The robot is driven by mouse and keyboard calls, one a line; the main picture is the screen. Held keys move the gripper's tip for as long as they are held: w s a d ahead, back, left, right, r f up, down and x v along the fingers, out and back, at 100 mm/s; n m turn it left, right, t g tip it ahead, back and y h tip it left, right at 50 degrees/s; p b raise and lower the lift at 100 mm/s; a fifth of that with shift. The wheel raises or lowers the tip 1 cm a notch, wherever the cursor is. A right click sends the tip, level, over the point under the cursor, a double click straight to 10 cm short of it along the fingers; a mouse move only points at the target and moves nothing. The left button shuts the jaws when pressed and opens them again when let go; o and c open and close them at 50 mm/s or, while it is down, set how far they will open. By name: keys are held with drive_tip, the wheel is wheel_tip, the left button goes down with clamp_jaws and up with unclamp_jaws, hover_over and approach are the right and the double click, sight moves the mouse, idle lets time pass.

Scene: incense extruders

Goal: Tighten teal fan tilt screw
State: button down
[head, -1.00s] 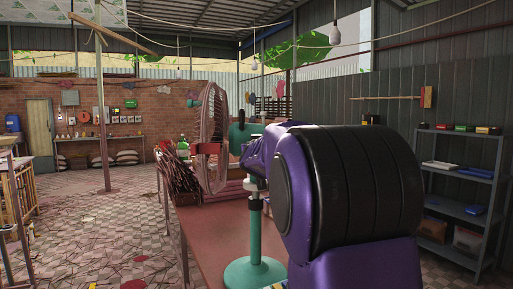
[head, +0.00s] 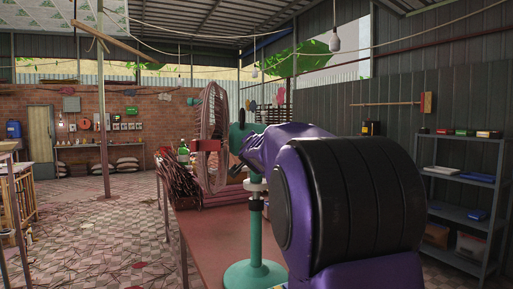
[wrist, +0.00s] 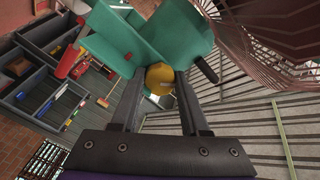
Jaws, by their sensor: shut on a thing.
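The teal fan stands on a red-brown table (head: 219,245), with a round teal base (head: 254,273), a teal pole and a wire grille (head: 213,130) facing left. Its teal motor housing (head: 239,137) is partly hidden by my purple arm. In the wrist view, the teal housing (wrist: 118,35) fills the top, with the grille (wrist: 265,30) at right. A yellow round knob (wrist: 160,78), apparently the tilt screw, sits between the fingertips. My gripper (wrist: 161,86) is shut on this knob. In the head view the fingertips are hidden.
A bundle of dark red sticks (head: 176,177) lies on the table left of the fan. A grey metal shelf (head: 460,212) with boxes stands at the right wall. The tiled floor (head: 105,225) at left is mostly open, with scattered sticks.

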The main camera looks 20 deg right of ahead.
drive_tip(key=m+b, duration=0.1)
drive_tip(key=m, duration=0.6)
drive_tip(key=shift+r, duration=0.1)
idle(0.5)
drive_tip(key=shift+c, duration=2)
unclamp_jaws()
drive_tip(key=shift+s+b, duration=0.1)
drive_tip(key=shift+b, duration=0.2)
